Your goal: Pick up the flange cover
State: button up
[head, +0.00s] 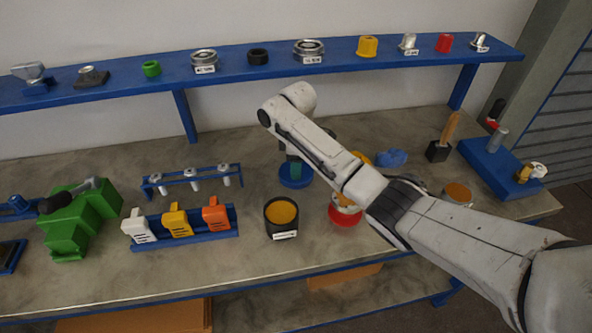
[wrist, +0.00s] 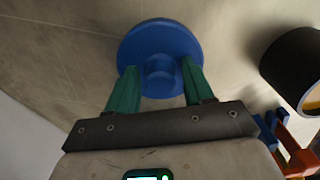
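The flange cover looks to be the blue round disc with a central knob (head: 297,181), lying on the bench behind the dark cup. In the wrist view the blue disc (wrist: 160,38) fills the upper middle, its knob towards me. My gripper (wrist: 160,78) has two green fingers, one on each side of the knob, with a visible gap at each side. In the head view my gripper (head: 294,168) is over the disc, partly hidden by my arm. Contact between fingertips and disc is not clear.
A dark cup with orange contents (head: 281,217) stands close in front of the disc. A red-based vessel (head: 345,212) is to the right, partly behind my arm. A blue rack of coloured clips (head: 184,226) and a blue rail (head: 192,180) stand left. A blue shelf (head: 235,68) runs behind.

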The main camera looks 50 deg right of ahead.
jog(key=c, duration=0.9)
